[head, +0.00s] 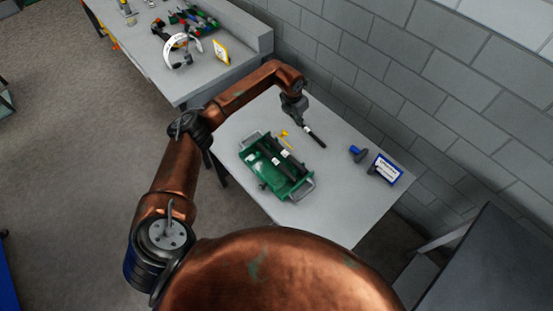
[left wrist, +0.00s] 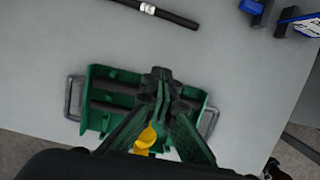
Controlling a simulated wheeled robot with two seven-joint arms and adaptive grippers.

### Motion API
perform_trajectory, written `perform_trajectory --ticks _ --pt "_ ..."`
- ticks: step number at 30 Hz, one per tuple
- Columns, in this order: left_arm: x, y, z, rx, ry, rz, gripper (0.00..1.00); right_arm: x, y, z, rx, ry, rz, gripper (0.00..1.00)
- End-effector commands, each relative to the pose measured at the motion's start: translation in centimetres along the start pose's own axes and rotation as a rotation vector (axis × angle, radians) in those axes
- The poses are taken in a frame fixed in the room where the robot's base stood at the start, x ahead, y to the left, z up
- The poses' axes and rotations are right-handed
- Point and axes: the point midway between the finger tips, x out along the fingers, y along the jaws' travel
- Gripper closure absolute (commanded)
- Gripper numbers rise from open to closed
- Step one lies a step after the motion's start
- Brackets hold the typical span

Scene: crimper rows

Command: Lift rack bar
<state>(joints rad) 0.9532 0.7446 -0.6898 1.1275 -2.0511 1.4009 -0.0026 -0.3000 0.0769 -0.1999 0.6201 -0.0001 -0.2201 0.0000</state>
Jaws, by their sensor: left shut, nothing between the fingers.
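A black bar with a white label (head: 315,135) lies on the grey table, beyond the green tray; it also shows at the top of the left wrist view (left wrist: 178,17). The green tray (head: 257,170) has grey handles and holds dark bars; it shows in the left wrist view too (left wrist: 101,74). Which bar is the rack bar, I cannot tell. My left gripper (head: 299,118) is shut and empty, pointing down near the labelled bar's end. In the left wrist view its fingertips (left wrist: 158,75) overlap the tray, hiding its middle. My right gripper is not in view.
A blue-handled item (head: 358,153) and a blue-framed sign (head: 387,170) stand right on the table, near the block wall. Another bench (head: 215,75) with several tools is behind. The table's front right is clear.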

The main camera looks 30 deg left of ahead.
Motion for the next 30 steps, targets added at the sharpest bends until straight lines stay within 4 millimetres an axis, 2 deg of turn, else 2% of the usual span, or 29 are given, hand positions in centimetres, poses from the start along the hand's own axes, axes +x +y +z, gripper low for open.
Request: perform_trajectory --ticks 12,24,30 --pt "0.9 0.0 2.6 0.0 0.0 0.0 1.0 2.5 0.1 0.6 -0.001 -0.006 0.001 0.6" --pt "0.8 0.0 3.1 0.0 0.0 0.0 1.0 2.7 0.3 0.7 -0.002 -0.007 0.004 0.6" --pt "0.8 0.0 3.1 0.0 0.0 0.0 0.86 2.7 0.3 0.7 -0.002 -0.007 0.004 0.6"
